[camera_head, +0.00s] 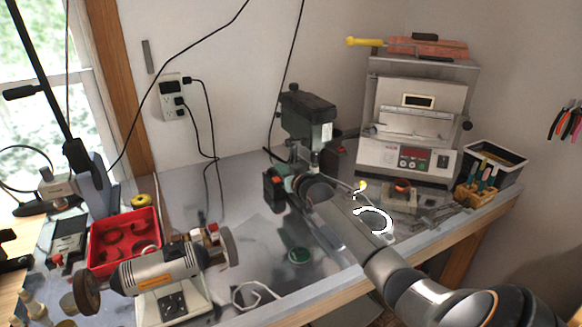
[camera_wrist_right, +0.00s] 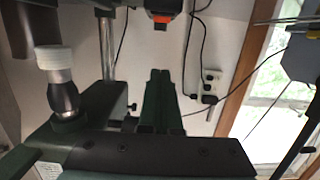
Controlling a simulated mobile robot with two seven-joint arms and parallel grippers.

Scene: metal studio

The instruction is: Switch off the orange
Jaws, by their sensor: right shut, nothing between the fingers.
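A small orange-red switch (camera_head: 277,181) shows on a dark box at the foot of the green drill press (camera_head: 308,115) in the head view. The right wrist view shows an orange-red part (camera_wrist_right: 161,24) at its top edge, beyond my fingers. My right gripper (camera_head: 292,181) is beside the drill press's lower part, close to the switch, and is partly hidden by my own wrist. Its fingers (camera_wrist_right: 160,73) are shut and empty in the wrist view. I cannot tell whether they touch anything. My left gripper is not in view.
A bench grinder (camera_head: 160,270) and a red tray (camera_head: 125,235) stand at left. A furnace (camera_head: 408,160), a tool holder (camera_head: 478,185) and a black bin (camera_head: 510,160) are at right. A wall outlet (camera_head: 171,98) has hanging cords. Some bare bench (camera_head: 240,210) lies left of the drill press.

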